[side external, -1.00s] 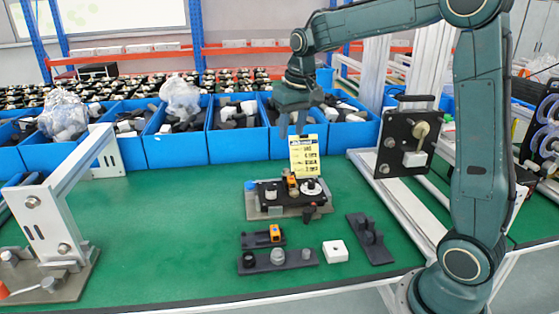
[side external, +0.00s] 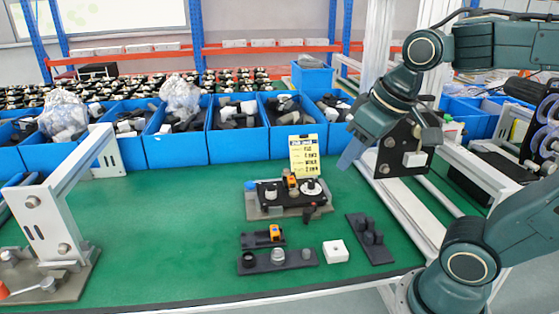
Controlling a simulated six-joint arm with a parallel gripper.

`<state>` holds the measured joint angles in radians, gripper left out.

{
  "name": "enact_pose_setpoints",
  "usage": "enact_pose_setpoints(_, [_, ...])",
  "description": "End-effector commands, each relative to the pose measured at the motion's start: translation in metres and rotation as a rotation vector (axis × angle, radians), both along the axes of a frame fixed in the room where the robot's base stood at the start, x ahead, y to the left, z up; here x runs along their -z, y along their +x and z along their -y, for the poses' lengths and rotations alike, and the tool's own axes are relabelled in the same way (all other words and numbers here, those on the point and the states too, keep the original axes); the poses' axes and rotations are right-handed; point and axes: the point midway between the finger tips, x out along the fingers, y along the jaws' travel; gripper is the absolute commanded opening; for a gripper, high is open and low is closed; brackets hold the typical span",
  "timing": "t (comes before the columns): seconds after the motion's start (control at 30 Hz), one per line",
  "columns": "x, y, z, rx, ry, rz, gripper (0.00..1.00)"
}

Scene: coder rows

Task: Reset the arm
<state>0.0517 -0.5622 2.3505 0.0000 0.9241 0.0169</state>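My gripper (side external: 349,154) hangs at the right of the work area, tilted down and to the left, above the right edge of the green table (side external: 180,225). Its fingers show only edge-on as one grey-blue shape, so I cannot tell if they are open or shut. I see nothing held in it. My arm is folded to the right side of the picture. The assembly fixture (side external: 290,195), with an orange-and-black part and a white disc, stands on the table left of and below my gripper, apart from it.
Black part holders (side external: 278,260) and a white square block (side external: 335,251) lie in front of the fixture. A yellow card (side external: 304,154) stands behind it. Blue bins (side external: 238,143) line the back. A white frame (side external: 75,185) stands left. A black upright plate (side external: 400,158) is close to my gripper.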

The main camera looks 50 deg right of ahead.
Motion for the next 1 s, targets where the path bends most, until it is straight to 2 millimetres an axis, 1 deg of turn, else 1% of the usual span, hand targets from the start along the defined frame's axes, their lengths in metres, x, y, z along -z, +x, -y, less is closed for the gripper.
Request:
enact_pose_setpoints(0.03, [0.003,-0.01,-0.003,-0.015,-0.002,0.015,0.35])
enact_pose_setpoints(0.1, [0.008,-0.021,-0.006,-0.03,-0.004,0.029,0.35])
enact_pose_setpoints(0.2, [0.013,-0.033,-0.009,-0.049,-0.007,0.047,0.35])
enact_pose_setpoints(0.3, [0.017,-0.041,-0.011,-0.06,-0.008,0.057,0.35])
enact_pose_setpoints(0.47, [0.02,-0.045,-0.012,-0.068,-0.009,0.063,0.35])
enact_pose_setpoints(1.0, [0.02,-0.045,-0.012,-0.067,-0.009,0.062,0.35])
